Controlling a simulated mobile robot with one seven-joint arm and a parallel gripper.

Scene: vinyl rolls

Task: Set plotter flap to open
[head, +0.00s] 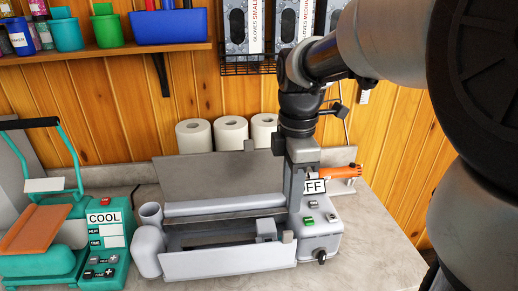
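The grey plotter (185,228) stands on the counter in the middle of the head view. A wide flat panel (180,180) stands tilted up behind its roller (225,207). A pale front panel (228,263) leans outward along its front edge. I cannot tell which panel is the flap. The plotter's right-end display reads "OFF", partly hidden by my gripper. My gripper (294,208) points down over the right end of the plotter. Its fingers overlap the plotter in the picture, so contact and finger opening cannot be told.
A teal heat press (100,262) stands at left, its display reading "COOL". Several white rolls (229,134) stand behind the plotter against the wooden wall. An orange-handled tool (340,172) lies at right. A shelf (110,50) with bins hangs above. Counter right of the plotter (375,240) is clear.

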